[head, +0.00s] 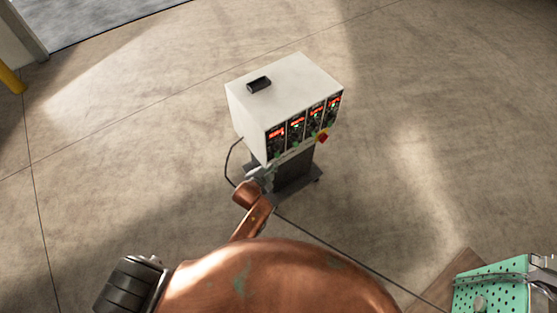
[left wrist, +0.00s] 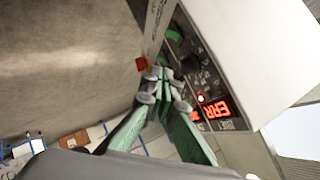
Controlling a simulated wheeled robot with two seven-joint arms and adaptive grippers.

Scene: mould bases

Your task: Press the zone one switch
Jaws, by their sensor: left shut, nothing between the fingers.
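The white controller box (head: 285,85) stands on a dark stand, with a row of zone modules with lit red displays on its front. The leftmost module (head: 276,135) has a green switch low on it; zone labels are too small to read. My left gripper (head: 262,174) is just below that front's lower left corner. In the left wrist view its fingers (left wrist: 163,76) are shut and empty, close to the panel. A red display reading ERR (left wrist: 217,108) is to their right. The fingers hide part of the panel, and I cannot tell whether they touch it. My right gripper is out of view.
A red knob (head: 323,137) sticks out at the panel's lower right. A small black object (head: 259,84) lies on top of the box. A cable (head: 228,165) loops at its left. The surrounding floor is mostly clear.

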